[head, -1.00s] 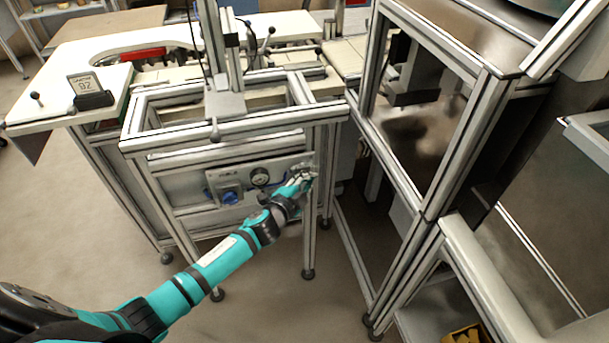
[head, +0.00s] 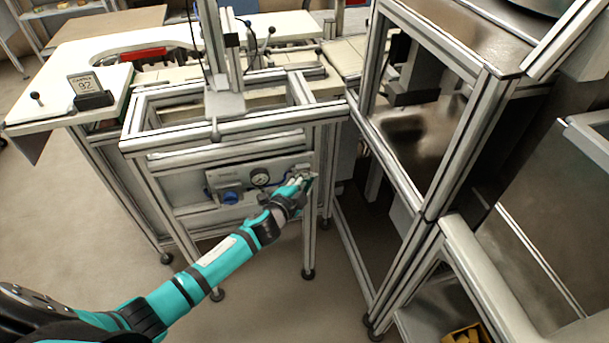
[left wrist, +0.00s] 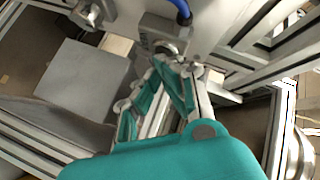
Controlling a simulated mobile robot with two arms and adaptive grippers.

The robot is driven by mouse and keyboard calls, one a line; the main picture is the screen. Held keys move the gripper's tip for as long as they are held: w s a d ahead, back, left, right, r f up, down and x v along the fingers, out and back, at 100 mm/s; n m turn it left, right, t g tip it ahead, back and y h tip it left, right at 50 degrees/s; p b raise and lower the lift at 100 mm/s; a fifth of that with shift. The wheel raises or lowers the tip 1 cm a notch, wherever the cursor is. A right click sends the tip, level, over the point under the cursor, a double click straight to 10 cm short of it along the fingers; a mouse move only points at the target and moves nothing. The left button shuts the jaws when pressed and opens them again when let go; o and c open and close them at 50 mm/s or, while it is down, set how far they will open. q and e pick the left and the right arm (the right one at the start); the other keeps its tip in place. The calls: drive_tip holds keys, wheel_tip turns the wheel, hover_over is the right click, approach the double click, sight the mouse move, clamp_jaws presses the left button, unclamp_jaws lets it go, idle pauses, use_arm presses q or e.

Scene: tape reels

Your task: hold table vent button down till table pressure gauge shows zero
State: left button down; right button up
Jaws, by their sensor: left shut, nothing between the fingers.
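The table pressure gauge (head: 260,177) is a small round white dial on the panel (head: 212,205) of the aluminium-framed table. Its needle is too small to read. My left gripper (head: 303,181) is shut and empty at the right end of this panel, right of the gauge. In the left wrist view the closed fingertips (left wrist: 172,62) are at a small metal fitting (left wrist: 163,42) below a blue hose. The vent button is hidden behind the fingers, and I cannot tell whether it is pressed. My right gripper is not in view.
A blue knob (head: 230,197) sits on the panel left of the gauge. A frame post stands close beside the gripper. A tall machine frame (head: 432,200) stands to the right. Open floor (head: 265,290) lies in front of the table.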

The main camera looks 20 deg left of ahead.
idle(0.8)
use_arm(q)
drive_tip(key=shift+s+d, duration=0.45)
drive_tip(key=shift+s, duration=0.25)
drive_tip(key=shift+s+d+p, duration=0.2)
drive_tip(key=shift+s+d, duration=0.5)
drive_tip(key=shift+s, duration=0.35)
drive_tip(key=shift+s+d+p, duration=0.15)
drive_tip(key=shift+s+d, duration=0.55)
drive_tip(key=shift+s, duration=0.3)
drive_tip(key=shift+f, duration=0.15)
